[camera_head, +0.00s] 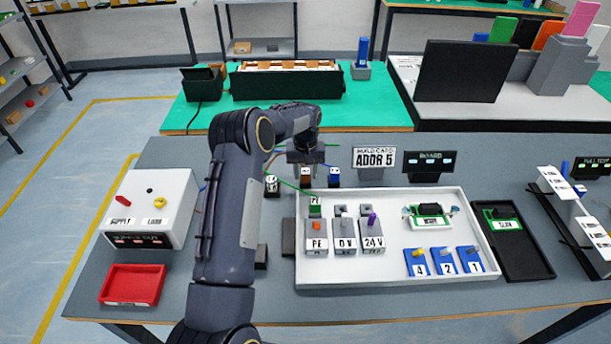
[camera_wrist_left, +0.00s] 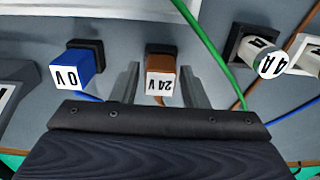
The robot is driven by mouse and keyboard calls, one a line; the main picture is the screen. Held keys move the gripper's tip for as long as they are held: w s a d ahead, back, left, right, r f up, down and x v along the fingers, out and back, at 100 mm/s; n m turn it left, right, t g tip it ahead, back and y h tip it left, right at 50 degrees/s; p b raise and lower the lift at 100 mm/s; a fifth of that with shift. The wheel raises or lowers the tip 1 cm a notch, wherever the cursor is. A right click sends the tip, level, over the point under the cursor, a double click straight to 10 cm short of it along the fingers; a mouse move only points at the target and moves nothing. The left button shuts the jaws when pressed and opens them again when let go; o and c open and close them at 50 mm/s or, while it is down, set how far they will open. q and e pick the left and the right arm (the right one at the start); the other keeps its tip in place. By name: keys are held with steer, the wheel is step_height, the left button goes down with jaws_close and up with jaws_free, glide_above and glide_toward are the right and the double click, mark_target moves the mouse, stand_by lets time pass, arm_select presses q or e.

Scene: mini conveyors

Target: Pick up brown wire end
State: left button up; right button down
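The brown wire end (camera_wrist_left: 160,82) has a white face labelled 24V and sits in a dark holder. In the head view the brown wire end (camera_head: 306,173) is partly hidden below my left gripper (camera_head: 305,165). In the left wrist view, the fingers of my left gripper (camera_wrist_left: 162,88) stand on either side of the brown end, with a visible gap on each side. The gripper is open and empty. My right gripper is not in view.
A blue 0V end (camera_wrist_left: 80,65) and a white 4A piece (camera_wrist_left: 258,52) flank the brown end. A green wire (camera_wrist_left: 215,55) passes close to one finger. The white tray (camera_head: 390,270) with PE, 0V and 24V terminals lies in front. A build card (camera_head: 374,158) stands behind.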

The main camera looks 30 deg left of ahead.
arm_select(q)
steer(key=c, duration=0.7)
steer(key=shift+c, duration=0.2)
steer(key=shift+r, duration=0.15)
